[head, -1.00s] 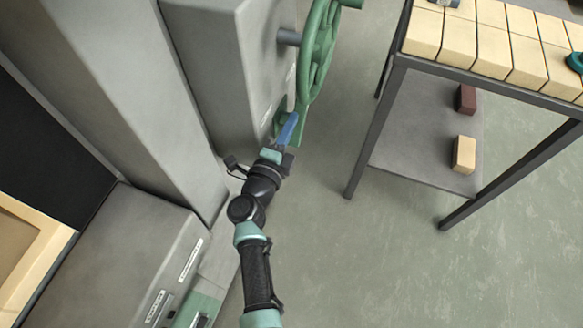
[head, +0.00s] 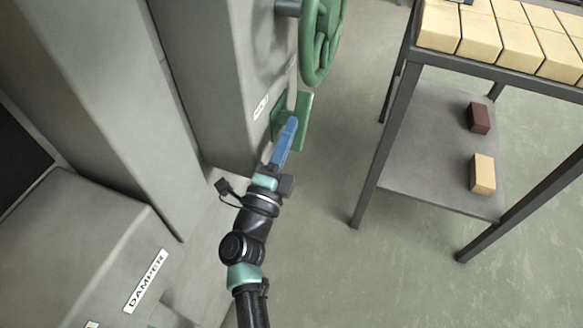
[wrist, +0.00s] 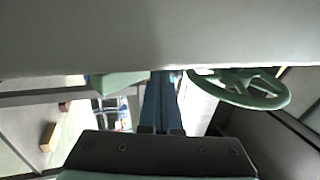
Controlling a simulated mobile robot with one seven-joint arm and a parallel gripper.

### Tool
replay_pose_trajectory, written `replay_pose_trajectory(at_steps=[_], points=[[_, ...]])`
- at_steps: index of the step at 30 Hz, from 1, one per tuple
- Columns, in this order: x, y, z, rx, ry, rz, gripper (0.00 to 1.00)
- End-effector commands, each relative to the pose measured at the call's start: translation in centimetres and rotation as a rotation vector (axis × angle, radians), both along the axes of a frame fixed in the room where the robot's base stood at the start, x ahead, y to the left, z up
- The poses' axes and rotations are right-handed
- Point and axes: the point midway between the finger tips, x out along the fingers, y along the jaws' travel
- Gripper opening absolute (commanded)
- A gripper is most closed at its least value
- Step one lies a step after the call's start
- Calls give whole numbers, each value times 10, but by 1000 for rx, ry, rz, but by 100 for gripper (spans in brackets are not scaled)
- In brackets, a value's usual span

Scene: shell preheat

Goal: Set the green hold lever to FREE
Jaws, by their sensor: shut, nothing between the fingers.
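A green part (head: 304,125) sticks out low on the side of the grey cabinet, below the green handwheel; it seems to be the hold lever or its mount. My gripper (head: 292,121) is shut, its blue fingers in front of this part in the head view. I cannot tell whether they touch it. In the wrist view the shut fingers (wrist: 161,85) point up towards a grey surface, with a green block (wrist: 120,83) just left of them. The fingers hide some of the green part. No FREE marking is readable.
The green handwheel (head: 320,42) is above the fingers and also shows in the wrist view (wrist: 240,90). The grey cabinet (head: 205,75) stands left. A metal table (head: 400,110) with pale bricks is at right. Open floor (head: 330,270) lies between. A DAMPER label (head: 146,281) is at lower left.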

Motion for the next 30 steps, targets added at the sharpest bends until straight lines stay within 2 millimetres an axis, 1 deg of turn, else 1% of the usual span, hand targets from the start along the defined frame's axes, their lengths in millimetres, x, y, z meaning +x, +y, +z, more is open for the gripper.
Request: replay_pose_trajectory(at_steps=[1, 20, 21, 23, 30], points=[[0, 0, -8, -3, -17, 0, 0], [-2, 1, -19, -63, -200, 1, 0], [-9, 4, -17, -65, -197, 3, 0], [-20, 7, -22, -66, -194, 4, 0], [-60, 20, -47, -64, -194, 3, 0]])
